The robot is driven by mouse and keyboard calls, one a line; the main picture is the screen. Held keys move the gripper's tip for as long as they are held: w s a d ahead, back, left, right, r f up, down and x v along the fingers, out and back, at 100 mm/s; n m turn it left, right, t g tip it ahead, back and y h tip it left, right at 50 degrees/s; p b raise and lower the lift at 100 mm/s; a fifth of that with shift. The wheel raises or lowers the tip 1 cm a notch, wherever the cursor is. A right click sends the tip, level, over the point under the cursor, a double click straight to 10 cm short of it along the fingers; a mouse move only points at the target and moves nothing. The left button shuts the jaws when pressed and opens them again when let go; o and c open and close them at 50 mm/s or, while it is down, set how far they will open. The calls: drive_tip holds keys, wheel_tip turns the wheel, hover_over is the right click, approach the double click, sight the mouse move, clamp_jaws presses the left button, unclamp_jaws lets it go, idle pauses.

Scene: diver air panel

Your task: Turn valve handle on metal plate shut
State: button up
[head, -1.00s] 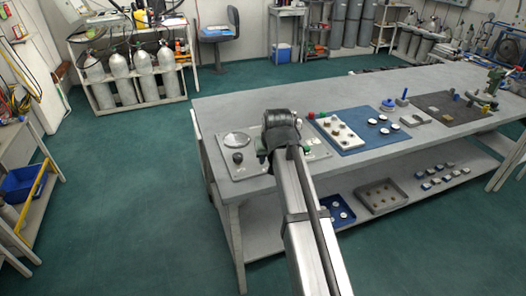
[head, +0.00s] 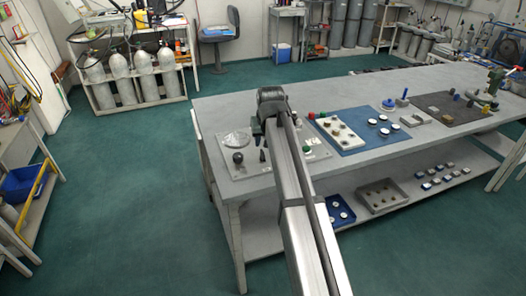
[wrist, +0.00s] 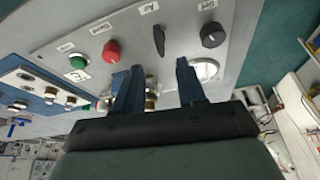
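The metal plate (head: 248,172) lies on the left end of the bench. A slim black valve handle (wrist: 159,40) sits on it between a red button and a round black knob, pointing roughly across the row of controls in the wrist view. It also shows in the head view (head: 262,155), just below my gripper. My gripper (wrist: 160,67) is open, with its two blue-grey fingers apart and nothing held between them. The handle appears just beyond the fingertips, and I see no contact. In the head view my arm hides part of the plate, and the fingertips are hard to make out.
The plate also carries a black knob (wrist: 212,35), a red button (wrist: 111,51), a green button (wrist: 78,62) and a round gauge (wrist: 204,70). A blue mat (head: 362,139) with a white fitting board (head: 340,131) lies to the right.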

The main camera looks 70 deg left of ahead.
sight(263, 154)
drive_tip(key=x, duration=0.8)
clamp_jaws()
idle(0.4)
